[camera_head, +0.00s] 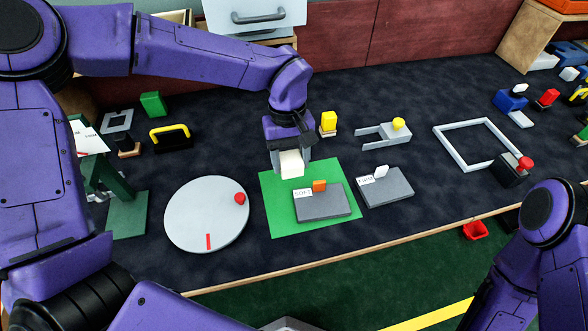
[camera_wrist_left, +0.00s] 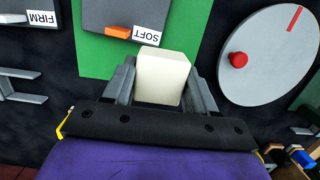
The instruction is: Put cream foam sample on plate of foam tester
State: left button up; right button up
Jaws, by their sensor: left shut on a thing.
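My left gripper (camera_head: 290,160) is shut on the cream foam sample (camera_head: 291,163), a pale block. It holds the block over the back of the green mat (camera_head: 283,226). In the left wrist view the foam sample (camera_wrist_left: 163,80) sits between the two grey fingers of the left gripper (camera_wrist_left: 160,85). A grey plate with a SOFT label and an orange tab (camera_head: 322,207) lies on the mat. A grey plate with a FIRM label and a white tab (camera_head: 386,190) lies right of it. A dark green stand (camera_head: 126,214) is at the left, partly behind my arm. My right gripper is out of frame.
A round grey disc with a red knob (camera_head: 200,215) lies left of the mat.

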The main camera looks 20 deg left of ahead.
pick_arm(q)
jog(key=w+f, duration=0.1)
jog(key=f, duration=0.1)
jog(key=w+a+f, duration=0.1)
jog(key=f, duration=0.2)
jog(key=w+f, duration=0.1)
jog(key=f, duration=0.2)
jog(key=shift+w+a, duration=0.3)
jog(key=shift+w, duration=0.1)
jog(key=shift+s+f, duration=0.1)
jog(key=shift+f, duration=0.05)
jog(key=shift+f, duration=0.2)
jog(key=o, duration=1)
jog(key=shift+r, duration=0.1)
